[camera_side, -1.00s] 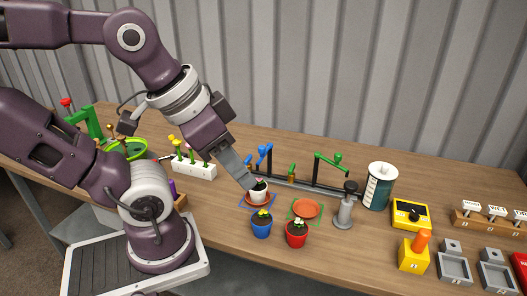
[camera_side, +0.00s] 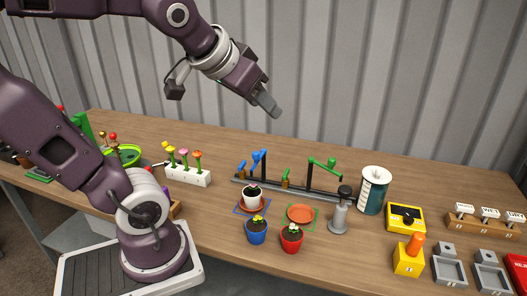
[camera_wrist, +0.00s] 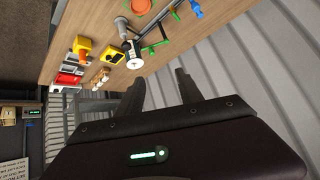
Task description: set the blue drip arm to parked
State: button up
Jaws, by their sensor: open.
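The blue drip arm (camera_side: 256,158) stands on a black post at the left part of the dark rail (camera_side: 300,192), behind the white pot. Its blue parts reach out to the left of the post; its exact setting is hard to tell. Blue also shows at the top edge of the wrist view (camera_wrist: 196,10). My gripper (camera_side: 268,104) is in the air above and behind the rail, touching nothing. In the wrist view its two fingers (camera_wrist: 161,90) are apart with nothing between them.
A white pot (camera_side: 252,200) stands on a terracotta saucer in a blue outline. An empty saucer (camera_side: 300,214) lies right of it. A green drip arm (camera_side: 322,163), grey stand (camera_side: 340,215) and teal canister (camera_side: 373,190) are to the right. Blue (camera_side: 257,232) and red (camera_side: 291,240) pots stand in front.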

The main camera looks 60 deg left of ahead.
jog(key=w+a+r+n+t+y, duration=0.1)
jog(key=w+a+t+y, duration=0.1)
jog(key=w+a, duration=0.35)
jog(key=w+a+r+t+y, duration=0.1)
jog(key=w+a+y, duration=0.1)
jog(key=a, duration=0.7)
jog(key=m+t, duration=0.1)
jog(key=t, duration=0.2)
send_over(258, 158)
jog(key=a, duration=0.2)
jog(key=f, duration=0.2)
jog(key=s+d+f+t+h, duration=0.1)
jog(key=s+f+t+h, duration=0.2)
jog(key=s+f+h, duration=0.2)
notch_tip(258, 158, down, 19)
jog(key=m, duration=0.1)
jog(key=w, duration=0.8)
jog(key=shift+a+f+t+h, duration=0.25)
jog(key=shift+f+t+h, duration=0.1)
jog(key=shift+t+h, duration=0.05)
jog(key=shift+s, duration=0.1)
grip_shut()
